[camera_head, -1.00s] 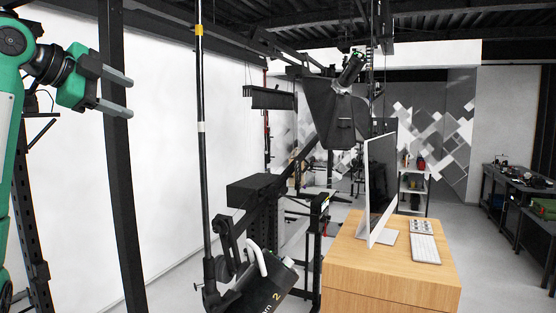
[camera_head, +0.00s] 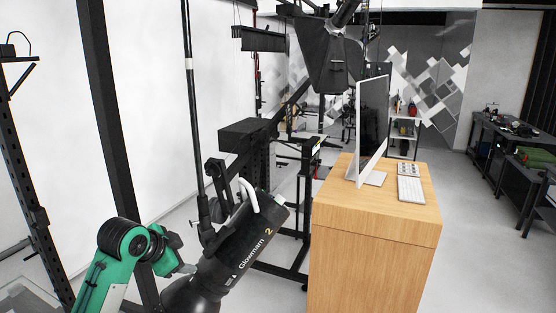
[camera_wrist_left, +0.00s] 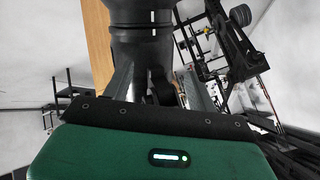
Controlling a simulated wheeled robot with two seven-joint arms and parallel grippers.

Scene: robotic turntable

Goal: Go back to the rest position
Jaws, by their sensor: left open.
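My left gripper (camera_head: 184,268) is low at the left of the head view, at the end of my green and black arm. In the left wrist view, the open grey fingers of my left gripper (camera_wrist_left: 162,88) stand on either side of a dark cylindrical body (camera_wrist_left: 142,40). Nothing is seen held between them. My right gripper is in neither view.
A wooden cabinet (camera_head: 375,265) with a monitor (camera_head: 373,125) and keyboard (camera_head: 411,189) stands right of the lamp. A black pole (camera_head: 191,100) and a dark post (camera_head: 108,130) rise at the left. Dark workbenches (camera_head: 510,150) stand far right. Floor between cabinet and benches is clear.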

